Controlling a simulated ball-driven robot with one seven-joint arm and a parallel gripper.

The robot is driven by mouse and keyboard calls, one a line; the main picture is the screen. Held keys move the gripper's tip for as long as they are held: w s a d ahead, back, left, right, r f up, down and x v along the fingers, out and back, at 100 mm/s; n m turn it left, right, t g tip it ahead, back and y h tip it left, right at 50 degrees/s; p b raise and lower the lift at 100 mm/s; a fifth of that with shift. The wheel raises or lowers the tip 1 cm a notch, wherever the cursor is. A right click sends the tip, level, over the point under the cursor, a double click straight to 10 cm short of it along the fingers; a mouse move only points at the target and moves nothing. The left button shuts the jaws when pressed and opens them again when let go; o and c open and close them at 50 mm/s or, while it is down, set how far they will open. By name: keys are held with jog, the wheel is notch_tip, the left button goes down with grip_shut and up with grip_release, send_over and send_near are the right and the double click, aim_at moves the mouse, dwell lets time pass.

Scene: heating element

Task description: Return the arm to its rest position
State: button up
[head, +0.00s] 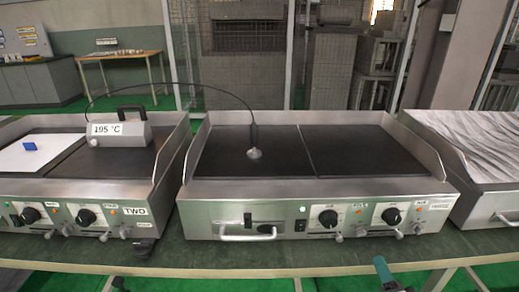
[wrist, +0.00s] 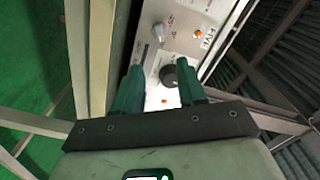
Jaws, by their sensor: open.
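My gripper (head: 388,272) is low at the bottom edge of the head view, in front of the bench and right of centre. Only a teal finger and a small part of it show there. Beyond the fingertips is a steel control panel with a black knob (wrist: 168,75), a lever and an orange light. The gripper appears clear of the panel. Most of my arm is out of view.
The middle heating unit (head: 300,222) stands on the dark bench (head: 270,258). A probe (head: 254,153) rests on its plate, cabled to a meter (head: 120,131) reading 195 °C. Other units stand at left and right. Green floor lies in front of the bench.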

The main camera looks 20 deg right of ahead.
jog(key=s+a+f+n+g+y, duration=0.3)
jog(key=a+n, duration=0.2)
jog(key=a, duration=0.1)
jog(key=s+a+f+n+g+y, duration=0.2)
jog(key=a+f+n+g+y, duration=0.15)
jog(key=a, duration=0.25)
jog(key=s+a+f+n+g+h, duration=0.1)
jog(key=s+a+n+g, duration=0.15)
jog(key=s+g, duration=0.45)
jog(key=s+a+f+n+g+h, duration=0.1)
jog(key=s+n+g, duration=0.25)
jog(key=s, duration=0.85)
notch_tip(320, 180, up, 15)
jog(key=p, duration=1.5)
jog(key=shift+t, duration=0.3)
